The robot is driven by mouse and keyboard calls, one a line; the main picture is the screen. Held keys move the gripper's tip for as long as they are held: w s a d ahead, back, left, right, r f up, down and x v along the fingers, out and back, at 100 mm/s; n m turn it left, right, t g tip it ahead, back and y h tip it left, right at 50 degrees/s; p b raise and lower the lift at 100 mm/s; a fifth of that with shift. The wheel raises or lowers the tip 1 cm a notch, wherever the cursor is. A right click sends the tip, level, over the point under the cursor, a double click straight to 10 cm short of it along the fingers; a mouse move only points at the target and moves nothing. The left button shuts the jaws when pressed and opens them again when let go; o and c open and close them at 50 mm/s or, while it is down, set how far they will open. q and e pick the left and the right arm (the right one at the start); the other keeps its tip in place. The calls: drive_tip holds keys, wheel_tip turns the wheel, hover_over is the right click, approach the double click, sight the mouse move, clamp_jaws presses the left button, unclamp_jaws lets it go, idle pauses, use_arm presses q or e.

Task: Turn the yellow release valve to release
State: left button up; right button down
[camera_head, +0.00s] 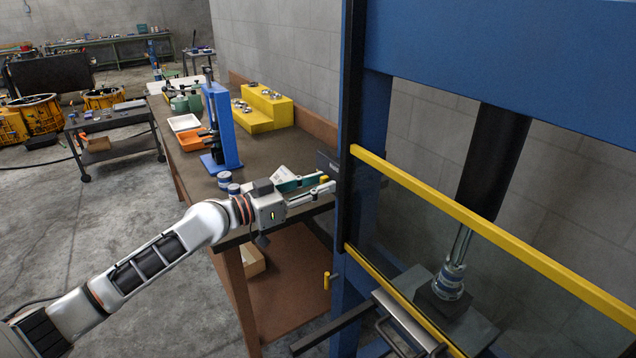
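The blue press frame (376,120) stands at the right, with yellow bars across its front. A small yellow valve handle (327,281) shows upright low beside the press's left post; I take it for the release valve. My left gripper (329,184) reaches in from the left, above that handle and near the post, apart from the handle. A small yellow bit (324,179) shows at its fingertips; I cannot tell whether it lies between or behind them. The finger gap is unclear at this angle. My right gripper is not in view.
A brown workbench (192,170) lies behind my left arm, with a blue arbor press (222,125), an orange tray (190,140) and a yellow stepped block (262,107). Inside the press, a metal part (449,281) stands under the dark ram (494,160). Open floor lies left.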

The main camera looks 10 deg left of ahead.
use_arm(q)
clamp_jaws()
drive_tip(key=shift+n, duration=0.4)
drive_tip(key=n, duration=0.7)
drive_tip(key=shift+w+a+f+b, duration=0.1)
drive_tip(key=shift+w+a+b, duration=0.15)
drive_tip(key=shift+a+b, duration=0.05)
drive_tip(key=n, duration=0.4)
drive_tip(key=shift+w+a+f+n+p, duration=0.1)
drive_tip(key=shift+f+n+p, duration=0.05)
drive_tip(key=shift+n+p, duration=0.25)
drive_tip(key=n, duration=0.3)
drive_tip(key=n+p, duration=0.1)
drive_tip(key=n, duration=0.1)
drive_tip(key=shift+f, duration=0.3)
drive_tip(key=shift+n, duration=0.3)
